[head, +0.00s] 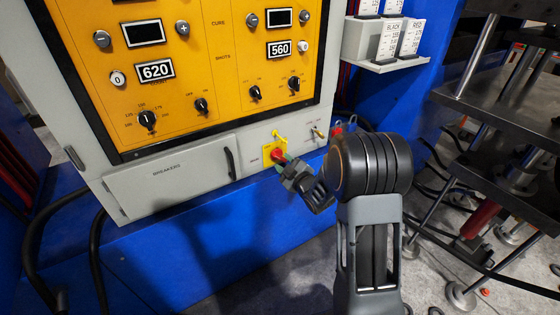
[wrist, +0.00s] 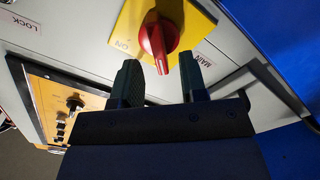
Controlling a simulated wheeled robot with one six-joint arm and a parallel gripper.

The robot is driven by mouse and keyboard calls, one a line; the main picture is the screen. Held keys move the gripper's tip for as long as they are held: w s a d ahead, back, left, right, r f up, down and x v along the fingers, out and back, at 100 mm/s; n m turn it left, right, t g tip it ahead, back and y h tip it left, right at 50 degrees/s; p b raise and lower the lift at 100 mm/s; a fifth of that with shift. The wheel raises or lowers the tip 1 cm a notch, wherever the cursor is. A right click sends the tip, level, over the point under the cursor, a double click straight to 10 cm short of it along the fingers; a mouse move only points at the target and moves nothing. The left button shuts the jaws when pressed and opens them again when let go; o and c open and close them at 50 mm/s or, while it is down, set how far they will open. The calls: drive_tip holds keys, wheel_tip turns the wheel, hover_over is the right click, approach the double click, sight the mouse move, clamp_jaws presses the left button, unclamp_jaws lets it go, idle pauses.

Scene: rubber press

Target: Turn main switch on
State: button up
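The main switch (wrist: 156,38) is a red rotary knob on a yellow plate (wrist: 195,30) lettered "ON", with a "MAIN" label beside it. In the head view, the red knob (head: 278,154) sits low on the grey cabinet front, right of the breaker door. My gripper (wrist: 158,62) is open, with one finger on each side of the knob's lower end in the wrist view. A gap shows between each finger and the knob, and I see no contact. In the head view my gripper (head: 283,166) is just below and in front of the knob, partly covering its plate.
The breakers door (head: 170,178) with a black handle (head: 230,163) is left of the switch. A small lock switch (head: 319,132) is to the right. A blue ledge (head: 190,250) runs below the cabinet. A metal press (head: 510,130) stands at right.

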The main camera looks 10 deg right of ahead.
sight(280, 159)
drive_tip(key=shift+x, duration=1.6)
clamp_jaws()
